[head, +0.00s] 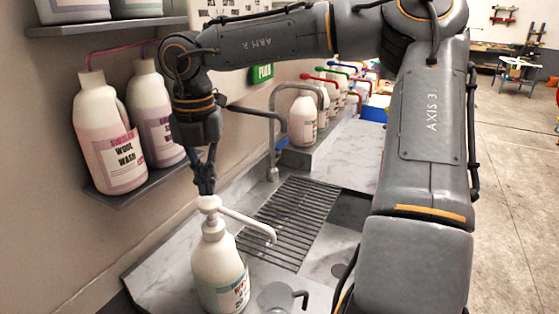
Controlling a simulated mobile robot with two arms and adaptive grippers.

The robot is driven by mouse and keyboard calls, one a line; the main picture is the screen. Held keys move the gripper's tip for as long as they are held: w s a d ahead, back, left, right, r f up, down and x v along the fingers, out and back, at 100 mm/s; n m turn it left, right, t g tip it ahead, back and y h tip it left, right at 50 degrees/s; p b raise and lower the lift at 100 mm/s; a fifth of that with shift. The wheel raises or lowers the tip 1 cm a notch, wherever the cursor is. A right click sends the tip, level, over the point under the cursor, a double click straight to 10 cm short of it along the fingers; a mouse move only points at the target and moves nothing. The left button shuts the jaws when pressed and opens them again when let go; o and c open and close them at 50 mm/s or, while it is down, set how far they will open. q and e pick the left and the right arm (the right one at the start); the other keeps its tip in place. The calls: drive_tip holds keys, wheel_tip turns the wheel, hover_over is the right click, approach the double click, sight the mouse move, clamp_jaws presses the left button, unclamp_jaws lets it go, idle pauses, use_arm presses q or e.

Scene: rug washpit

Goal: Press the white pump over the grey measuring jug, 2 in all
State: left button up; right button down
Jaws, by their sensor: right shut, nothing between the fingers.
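The white pump (209,204) tops a white bottle (217,268) with a printed label, standing upright on the marble-look counter. Its spout reaches right and ends above and a little behind the grey measuring jug (274,297), which is partly cut off by the lower edge, with its handle to the right. My right gripper (206,190) points down with its fingers shut and empty, right over the pump head. Its tips are at the top of the head; I cannot tell whether they touch it. My left gripper is not in view.
A slatted drain grate (290,222) lies behind the jug, with a bent grey tap (272,140) beyond it. Large wash bottles (105,135) stand on a wall shelf at left. Several pump bottles (303,118) line a back ledge. Open floor is at right.

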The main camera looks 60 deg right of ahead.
drive_tip(key=shift+r, duration=0.1)
wheel_tip(320, 180, up, 6)
drive_tip(key=p, duration=0.3)
drive_tip(key=shift+p, duration=0.4)
idle(0.6)
